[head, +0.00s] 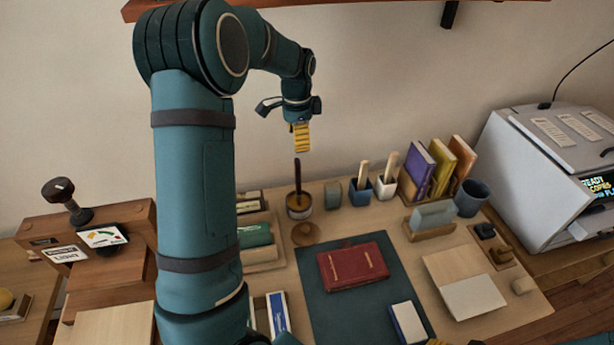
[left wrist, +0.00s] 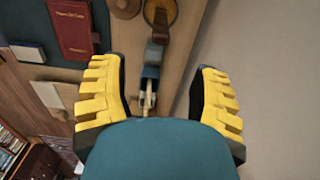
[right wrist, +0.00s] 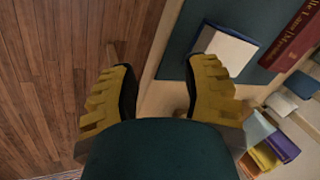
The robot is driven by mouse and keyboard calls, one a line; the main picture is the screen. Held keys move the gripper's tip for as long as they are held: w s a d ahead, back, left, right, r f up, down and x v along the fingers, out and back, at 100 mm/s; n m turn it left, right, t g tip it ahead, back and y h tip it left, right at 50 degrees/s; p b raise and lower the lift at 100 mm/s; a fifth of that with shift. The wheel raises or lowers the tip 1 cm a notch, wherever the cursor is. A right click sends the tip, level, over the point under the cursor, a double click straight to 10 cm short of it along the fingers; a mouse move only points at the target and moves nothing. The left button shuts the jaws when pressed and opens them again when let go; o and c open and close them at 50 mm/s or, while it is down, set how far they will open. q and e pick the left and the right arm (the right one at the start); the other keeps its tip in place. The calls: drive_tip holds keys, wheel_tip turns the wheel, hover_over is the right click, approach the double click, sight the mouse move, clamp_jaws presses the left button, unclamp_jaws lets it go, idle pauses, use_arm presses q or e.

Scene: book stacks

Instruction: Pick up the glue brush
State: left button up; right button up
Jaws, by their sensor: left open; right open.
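A dark-handled brush (head: 297,174), which looks like the glue brush, stands upright in a round brown pot (head: 299,207) at the back of the table. In the left wrist view the brush (left wrist: 159,24) and amber pot (left wrist: 148,10) show at the top. My right gripper (right wrist: 165,68) is open and empty, near the table's front edge. Only a bit of yellow at the bottom of the head view may belong to it.
Right of the pot stand a grey block (head: 333,195), a blue cup (head: 360,195) and a white cup (head: 385,189) with light handles, then upright books (head: 419,169). A red book (head: 352,266) lies on a dark mat (head: 327,318). A wall stands behind the table.

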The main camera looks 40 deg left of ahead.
sight(297, 160)
use_arm(q)
drive_tip(key=shift+a+r, duration=0.2)
drive_tip(key=shift+a, duration=0.1)
drive_tip(key=f, duration=0.5)
drive_tip(key=f+b, duration=0.1)
drive_tip(key=f, duration=0.2)
drive_tip(key=shift+s+d, duration=0.1)
drive_tip(key=shift+s, duration=0.15)
drive_tip(key=shift+w+f+b, duration=0.1)
drive_tip(key=shift+f+b, duration=0.45)
drive_tip(key=shift+f, duration=2.1)
drive_tip(key=shift+o, duration=0.2)
drive_tip(key=shift+d, duration=0.1)
clamp_jaws()
